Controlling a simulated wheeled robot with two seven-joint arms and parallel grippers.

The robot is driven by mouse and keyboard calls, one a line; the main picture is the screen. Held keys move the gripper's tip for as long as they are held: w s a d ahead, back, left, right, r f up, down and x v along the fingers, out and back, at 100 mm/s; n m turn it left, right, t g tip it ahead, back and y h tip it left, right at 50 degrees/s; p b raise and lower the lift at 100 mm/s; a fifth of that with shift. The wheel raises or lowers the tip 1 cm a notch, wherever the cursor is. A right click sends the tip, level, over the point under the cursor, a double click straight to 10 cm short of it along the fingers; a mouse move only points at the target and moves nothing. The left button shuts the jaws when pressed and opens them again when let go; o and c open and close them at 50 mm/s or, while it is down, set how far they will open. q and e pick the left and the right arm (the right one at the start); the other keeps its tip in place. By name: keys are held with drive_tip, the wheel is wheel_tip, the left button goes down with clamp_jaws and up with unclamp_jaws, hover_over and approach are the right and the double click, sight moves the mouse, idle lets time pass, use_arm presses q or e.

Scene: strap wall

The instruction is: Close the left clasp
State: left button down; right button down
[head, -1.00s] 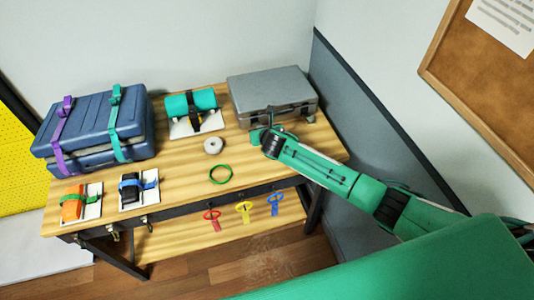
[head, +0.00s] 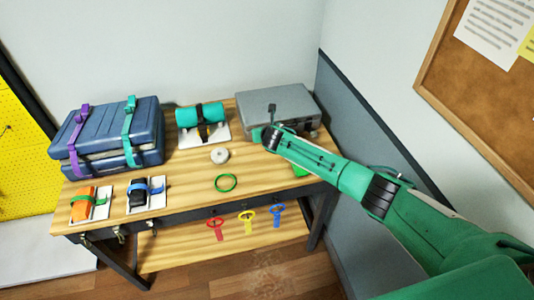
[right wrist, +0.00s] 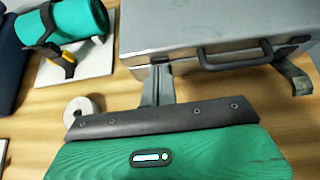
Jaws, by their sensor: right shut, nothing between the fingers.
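The grey case (head: 277,103) lies at the back right of the table. The right wrist view shows its front (right wrist: 200,52) with a dark handle (right wrist: 235,56). A metal clasp (right wrist: 291,77) juts out below the front, right of the handle. My right gripper (head: 272,112) is at the case's front left. In the right wrist view its fingers (right wrist: 157,82) are together and empty, with their tips at the case front, left of the handle. They hide the left clasp's place; I cannot tell the clasp's state or whether they touch it. My left gripper is out of view.
A blue case (head: 112,130) with purple and teal straps stands at the left. A teal roll (head: 199,114) on a white board, a white tape roll (head: 220,155) and a green ring (head: 226,182) lie left of my arm. A wall (head: 365,130) stands close at right.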

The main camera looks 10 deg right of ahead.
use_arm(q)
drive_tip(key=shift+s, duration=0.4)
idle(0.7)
